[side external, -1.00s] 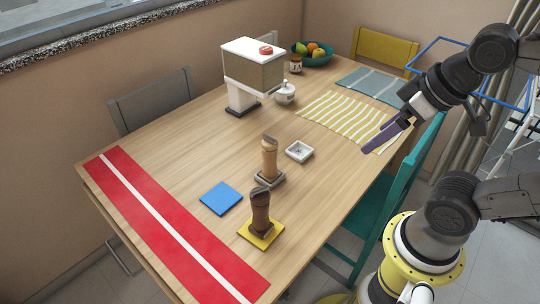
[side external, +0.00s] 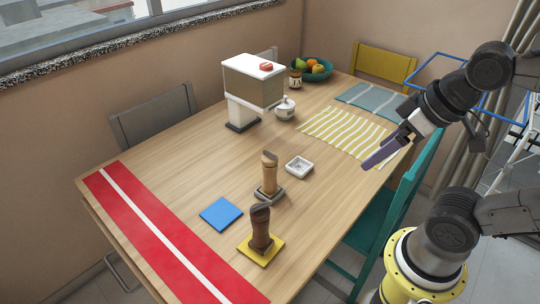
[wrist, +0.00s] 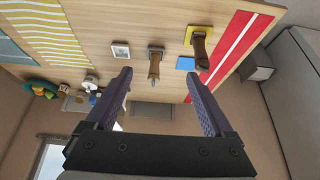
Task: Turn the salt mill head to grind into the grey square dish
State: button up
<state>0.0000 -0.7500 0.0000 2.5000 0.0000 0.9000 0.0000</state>
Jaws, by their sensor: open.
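A light wood mill (side external: 269,172) stands upright on a grey square dish (side external: 276,198) in the middle of the table. A dark wood mill (side external: 260,230) stands upright on a yellow square base (side external: 270,250) nearer the front. Neither shows a label, so I cannot tell which holds salt. A small pale square dish (side external: 299,167) lies to the right of the light mill. My gripper (side external: 368,166) is open and empty, up at the right, apart from both mills. The wrist view shows its two fingers spread, with the light mill (wrist: 154,66) and dark mill (wrist: 199,50) beyond them.
A blue square (side external: 221,214) lies left of the mills, and a red runner (side external: 150,230) covers the left end. A white-topped box on a stand (side external: 252,88), a white pot (side external: 285,108) and a fruit bowl (side external: 325,74) stand farther back. A teal chair (side external: 385,215) is at the right edge.

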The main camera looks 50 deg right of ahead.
jog(key=shift+c, duration=0.6)
jog(key=w+r+m, duration=0.3)
jog(key=r+m, duration=0.1)
jog(key=m, duration=0.2)
jog(key=m+g, duration=0.6)
jog(key=m, duration=0.6)
send_over(270, 153)
notch_tip(270, 153, down, 16)
jog(key=shift+w+f, duration=0.1)
jog(key=shift+w, duration=0.05)
jog(key=shift+f, duration=3.6)
